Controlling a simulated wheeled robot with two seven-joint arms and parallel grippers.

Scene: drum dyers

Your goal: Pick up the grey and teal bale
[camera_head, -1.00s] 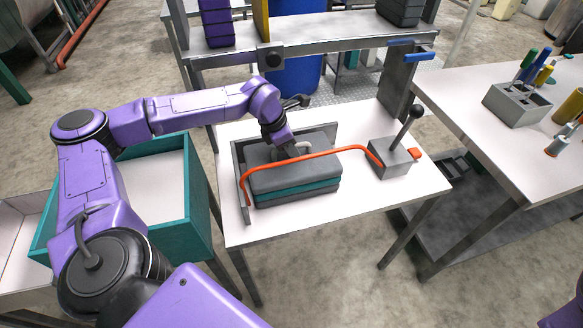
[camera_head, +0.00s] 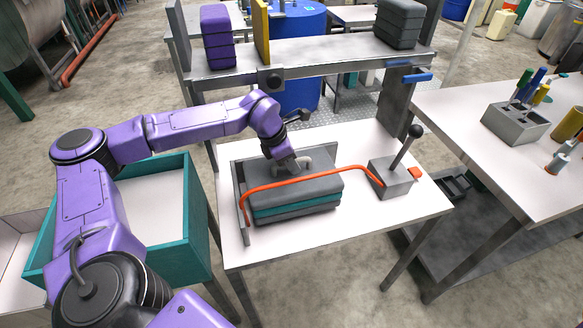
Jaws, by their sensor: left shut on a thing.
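The grey and teal bale (camera_head: 297,203) is a soft grey block with a teal band round its middle. It is on or just above the white table, at an L-shaped grey metal bracket (camera_head: 240,183). My left gripper (camera_head: 290,166) comes down onto the bale's top from behind and is shut on it, by a grey loop there. The fingertips are mostly hidden. An orange-red bar (camera_head: 300,178) runs across the bale to a grey lever box (camera_head: 393,178). My right gripper is out of view.
A shelf (camera_head: 330,52) behind holds a purple bale (camera_head: 217,37) and a dark grey bale (camera_head: 400,22). A teal-walled bin (camera_head: 200,205) stands left of the table. A side table at right holds a tool block (camera_head: 515,122). The table's front strip is clear.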

